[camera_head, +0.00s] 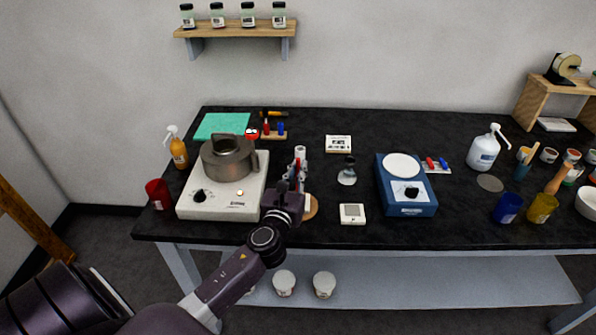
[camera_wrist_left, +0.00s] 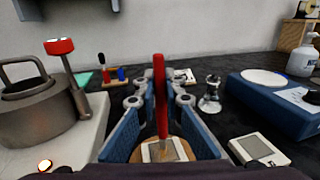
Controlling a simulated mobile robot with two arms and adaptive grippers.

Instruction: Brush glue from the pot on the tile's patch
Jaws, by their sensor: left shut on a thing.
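My left gripper (camera_head: 296,174) is shut on a red-handled brush (camera_wrist_left: 160,90), which stands nearly upright between the fingers. The brush's lower end is over a pale tile (camera_wrist_left: 158,152) with a brownish area. Contact between brush and tile cannot be told, and the bristles are not clear. The tile lies on a round wooden board (camera_head: 312,207), mostly hidden by my gripper in the head view. The grey metal pot (camera_head: 228,158) sits on a white hot plate (camera_head: 222,208), left of my gripper; the wrist view also shows the pot (camera_wrist_left: 35,112). My right gripper is not in view.
A blue scale (camera_head: 407,205) stands to the right. A small white device (camera_head: 352,213) and a glass vessel (camera_head: 347,173) are closer to my gripper. A small rack (camera_head: 274,135) is behind it.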

